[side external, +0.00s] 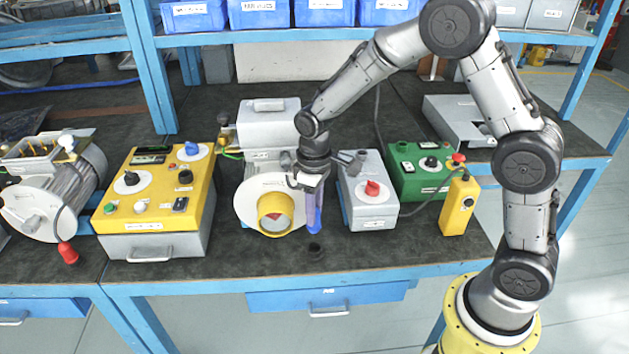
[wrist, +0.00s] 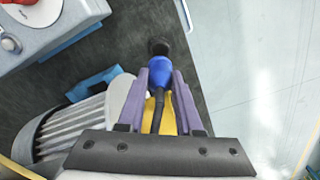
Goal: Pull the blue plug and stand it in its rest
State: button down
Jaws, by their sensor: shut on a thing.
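My gripper (side external: 313,205) hangs just in front of the blower and points down. Its purple fingers (wrist: 160,90) are shut on the blue plug (wrist: 160,70). In the side view the blue plug (side external: 315,225) shows low between the fingers, and is hard to tell from them. A dark cable runs back from the plug between the fingers in the wrist view. A small black round holder (side external: 315,250), likely the rest, stands on the bench under the plug. A black round piece (wrist: 160,47) shows just past the plug in the wrist view; whether they touch, I cannot tell.
The blower (side external: 250,205) with its yellow ring stands left of my gripper. A grey box with a red knob (side external: 372,189) stands right of it, with a green box (side external: 418,172) and yellow pendant (side external: 460,205) beyond. The bench's front strip is mostly clear.

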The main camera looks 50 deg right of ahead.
aim_at(315, 226)
jog(key=shift+f, duration=0.4)
jog(key=shift+f, duration=2.15)
jog(key=shift+f, duration=1.3)
jog(key=c, duration=0.5)
grip_release()
